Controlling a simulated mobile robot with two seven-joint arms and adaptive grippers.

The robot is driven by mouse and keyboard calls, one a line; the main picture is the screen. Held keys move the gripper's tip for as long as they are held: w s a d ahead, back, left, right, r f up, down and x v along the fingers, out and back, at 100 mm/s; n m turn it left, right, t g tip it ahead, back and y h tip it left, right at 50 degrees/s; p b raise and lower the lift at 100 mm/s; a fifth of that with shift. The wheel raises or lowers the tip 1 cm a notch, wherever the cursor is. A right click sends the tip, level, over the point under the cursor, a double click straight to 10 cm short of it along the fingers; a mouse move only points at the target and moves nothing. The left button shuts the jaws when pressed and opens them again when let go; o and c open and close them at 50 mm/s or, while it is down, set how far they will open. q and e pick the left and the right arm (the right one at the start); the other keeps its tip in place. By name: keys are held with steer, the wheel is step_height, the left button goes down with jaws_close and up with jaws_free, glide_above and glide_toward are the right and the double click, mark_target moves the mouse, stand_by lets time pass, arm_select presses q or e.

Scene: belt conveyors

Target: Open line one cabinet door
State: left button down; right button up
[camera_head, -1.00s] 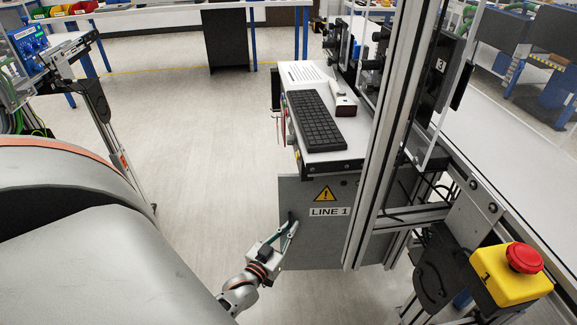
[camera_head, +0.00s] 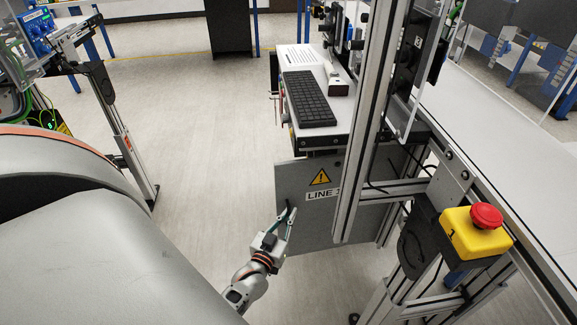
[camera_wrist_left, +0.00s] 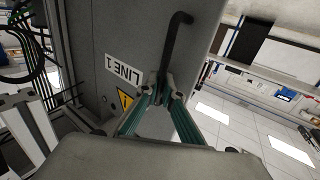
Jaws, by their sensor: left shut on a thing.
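The line one cabinet door (camera_head: 312,232) is a grey panel with a yellow warning triangle and a "LINE 1" label, below the keyboard shelf in the head view. It stands at an angle to the shelf front. A metal post hides part of its right side. In the left wrist view the door (camera_wrist_left: 110,35) carries a black bent handle (camera_wrist_left: 174,45). My left gripper (camera_head: 287,213) is at the door's left side, shut on the handle; its fingertips (camera_wrist_left: 166,92) meet at the handle's near end. My right gripper is not in view.
A shelf with a keyboard (camera_head: 307,98) is above the door. A metal post (camera_head: 366,120) and a yellow box with a red emergency button (camera_head: 487,216) stand to the right, beside the conveyor (camera_head: 495,130). The floor left of the door is clear.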

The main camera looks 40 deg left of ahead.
arm_select(q)
steer(key=c, duration=2.5)
jaws_free()
steer(key=shift+s, duration=0.1)
